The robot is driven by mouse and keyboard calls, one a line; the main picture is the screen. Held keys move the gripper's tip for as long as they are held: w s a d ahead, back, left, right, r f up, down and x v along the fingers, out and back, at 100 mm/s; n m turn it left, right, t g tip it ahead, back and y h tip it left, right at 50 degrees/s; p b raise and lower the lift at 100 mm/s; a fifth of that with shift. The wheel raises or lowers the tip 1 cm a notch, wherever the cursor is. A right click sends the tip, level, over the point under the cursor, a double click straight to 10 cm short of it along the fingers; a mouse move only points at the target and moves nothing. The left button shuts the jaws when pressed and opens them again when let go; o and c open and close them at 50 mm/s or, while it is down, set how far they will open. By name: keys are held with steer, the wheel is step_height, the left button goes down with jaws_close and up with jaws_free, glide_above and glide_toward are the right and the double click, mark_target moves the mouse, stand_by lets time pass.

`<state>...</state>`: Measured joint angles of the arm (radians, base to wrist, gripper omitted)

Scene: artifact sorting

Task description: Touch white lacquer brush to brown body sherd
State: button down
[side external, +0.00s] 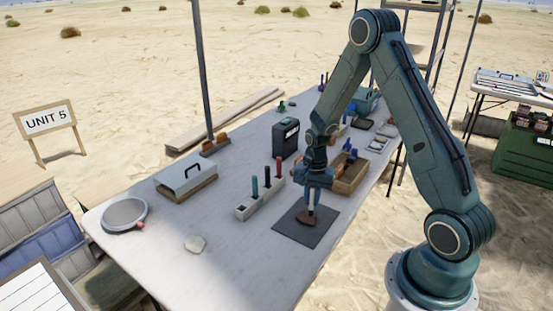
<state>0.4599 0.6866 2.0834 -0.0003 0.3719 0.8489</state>
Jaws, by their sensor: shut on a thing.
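My gripper (315,188) points down over the dark mat (327,226) and is shut on a slim upright tool with a pale part, which looks like the white lacquer brush (311,199). The fingers hide much of the brush. A brown body sherd (306,219) lies on the mat directly under the brush. The lower end of the brush is at or just above the sherd; at this size I cannot tell whether they touch.
Left of the mat, a pale rack (246,212) holds upright tools with teal, black and red handles. A wooden tray (352,178) stands behind the gripper at right. A black box (285,140), a lidded case (186,180), a round sieve (125,214) and a pale stone (195,244) are also on the table.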

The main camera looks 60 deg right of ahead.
steer(key=shift+f, duration=0.7)
stand_by(2.3)
steer(key=shift+r, duration=0.1)
steer(key=shift+r, duration=3.9)
